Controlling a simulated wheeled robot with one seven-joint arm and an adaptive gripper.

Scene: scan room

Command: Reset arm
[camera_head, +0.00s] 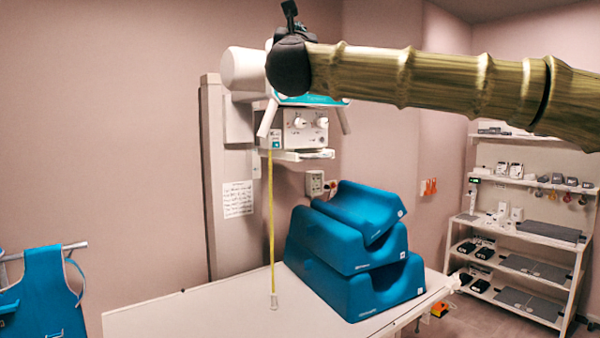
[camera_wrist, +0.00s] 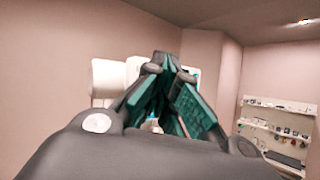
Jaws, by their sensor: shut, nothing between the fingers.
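My gripper (camera_head: 290,12) shows as a small dark shape at the far left end of my arm, high in the head view. My arm reaches in from the right edge, nearly level, with a bamboo-like surface. In the wrist view my gripper (camera_wrist: 163,62) points ahead, its dark green finger pads meeting at the tips. It is shut and empty, and touches nothing that I can see. The white x-ray unit (camera_head: 300,128) is below and behind it in the head view, partly hidden by my arm.
Blue foam wedges (camera_head: 345,240) are stacked on the white table (camera_head: 200,312). A yellow tape (camera_head: 271,220) hangs from the x-ray unit to the table. Shelves (camera_head: 535,235) stand at the right and a blue apron (camera_head: 45,295) hangs at the lower left. The table's left part is clear.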

